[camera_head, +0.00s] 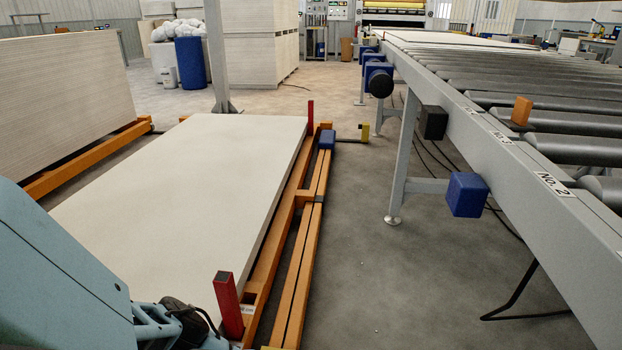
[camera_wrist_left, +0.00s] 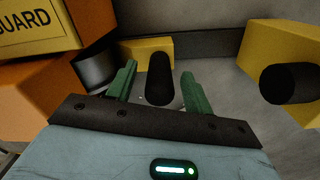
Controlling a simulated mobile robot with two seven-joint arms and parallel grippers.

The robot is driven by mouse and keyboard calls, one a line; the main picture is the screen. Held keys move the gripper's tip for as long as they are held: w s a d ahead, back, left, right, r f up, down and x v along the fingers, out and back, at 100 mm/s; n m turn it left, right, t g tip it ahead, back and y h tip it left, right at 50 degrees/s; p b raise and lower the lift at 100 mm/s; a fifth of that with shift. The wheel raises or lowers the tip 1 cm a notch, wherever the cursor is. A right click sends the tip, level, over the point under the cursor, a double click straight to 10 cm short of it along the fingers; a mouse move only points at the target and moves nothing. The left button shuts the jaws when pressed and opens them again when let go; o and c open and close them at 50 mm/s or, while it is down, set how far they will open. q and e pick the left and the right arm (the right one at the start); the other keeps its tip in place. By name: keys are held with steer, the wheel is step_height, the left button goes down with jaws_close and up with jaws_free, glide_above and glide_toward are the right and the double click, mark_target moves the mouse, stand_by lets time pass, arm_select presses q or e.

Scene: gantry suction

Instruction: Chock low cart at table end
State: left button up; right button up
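The low cart (camera_head: 300,198) is an orange frame carrying a white board stack (camera_head: 190,165), left of the roller table (camera_head: 495,150). In the left wrist view, my left gripper (camera_wrist_left: 160,75) has its green fingers spread on both sides of a black handle (camera_wrist_left: 160,82). Gaps show between handle and fingers. The handle stands before a yellow block (camera_wrist_left: 148,52), apparently a chock. A second yellow block (camera_wrist_left: 268,50) with a black knob (camera_wrist_left: 290,83) is at right. A grey roller or wheel (camera_wrist_left: 97,70) is beside orange parts at left. My right gripper is out of view.
Red posts (camera_head: 228,305) stand at the cart's corners. A yellow block with a dark bar (camera_head: 364,133) lies by its far end. Blue boxes (camera_head: 466,194) hang from the roller table's side. Another board stack (camera_head: 60,95) stands left. Grey floor (camera_head: 400,270) is open between cart and table.

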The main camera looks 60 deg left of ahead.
arm_select(q)
steer(key=shift+r, duration=0.25)
step_height(320, 180, up, 7)
steer(key=p, duration=0.4)
steer(key=shift+r, duration=0.15)
